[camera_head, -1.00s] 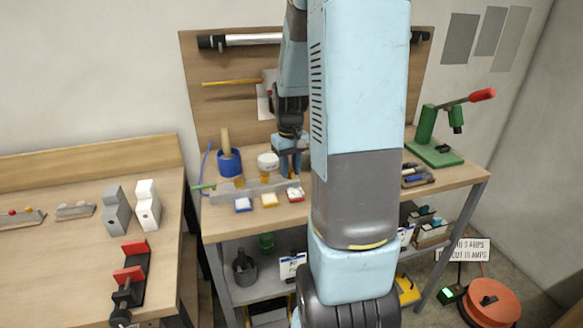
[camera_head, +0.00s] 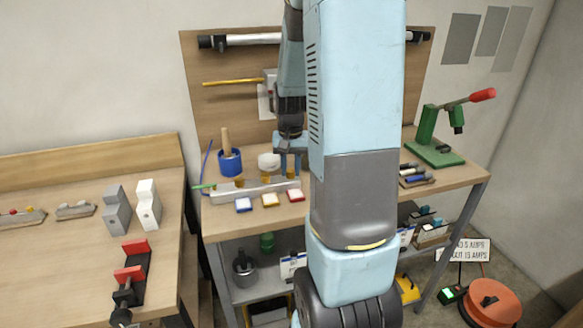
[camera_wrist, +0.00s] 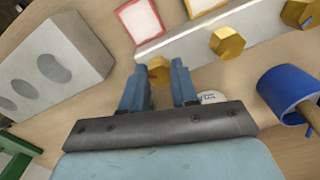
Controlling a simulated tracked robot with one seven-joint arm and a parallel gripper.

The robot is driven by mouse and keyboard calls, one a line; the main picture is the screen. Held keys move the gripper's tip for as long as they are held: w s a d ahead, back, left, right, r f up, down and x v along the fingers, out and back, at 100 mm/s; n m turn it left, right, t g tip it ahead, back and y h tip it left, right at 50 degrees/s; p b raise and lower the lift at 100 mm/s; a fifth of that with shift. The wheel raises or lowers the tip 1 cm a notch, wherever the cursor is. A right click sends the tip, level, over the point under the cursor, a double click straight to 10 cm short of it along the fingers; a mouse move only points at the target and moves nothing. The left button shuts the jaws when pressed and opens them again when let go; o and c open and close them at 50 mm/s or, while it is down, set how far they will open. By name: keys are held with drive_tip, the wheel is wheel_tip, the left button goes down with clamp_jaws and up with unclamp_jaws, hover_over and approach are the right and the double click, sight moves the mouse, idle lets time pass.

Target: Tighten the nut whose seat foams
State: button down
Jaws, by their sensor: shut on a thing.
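My gripper (camera_wrist: 160,82) is shut on a brass nut (camera_wrist: 159,66) at one end of a pale metal bar (camera_wrist: 195,46). The nut shows between the blue fingers; its seat is hidden. Two other brass hex nuts, a middle one (camera_wrist: 227,41) and a far one (camera_wrist: 298,12), sit along the bar. In the head view the bar (camera_head: 222,194) lies on the bench, with my gripper (camera_head: 290,168) at its right end. A red-edged card (camera_wrist: 139,18) lies beside the held nut. I cannot make out foam at any seat.
A white tub (camera_head: 268,161) and a blue pot (camera_head: 229,163) stand behind the bar. Blue, yellow and red cards lie in front. A green press (camera_head: 435,150) stands at the right. A grey holed block (camera_wrist: 48,65) is near the gripper in the wrist view.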

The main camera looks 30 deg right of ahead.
sight(291, 170)
drive_tip(key=shift+w+r, duration=0.1)
drive_tip(key=c, duration=0.9)
unclamp_jaws()
drive_tip(key=shift+o, duration=0.2)
wheel_tip(291, 170, up, 14)
drive_tip(key=shift+f, duration=0.2)
drive_tip(key=s+a+r+n+t, duration=0.2)
drive_tip(key=s+a+r+n, duration=0.1)
drive_tip(key=s+a, duration=0.5)
drive_tip(key=s+a+r+n+t, duration=0.3)
drive_tip(key=s+a, duration=0.5)
drive_tip(key=s, duration=0.1)
drive_tip(key=shift+s+r+t, duration=0.2)
drive_tip(key=shift+t, duration=0.1)
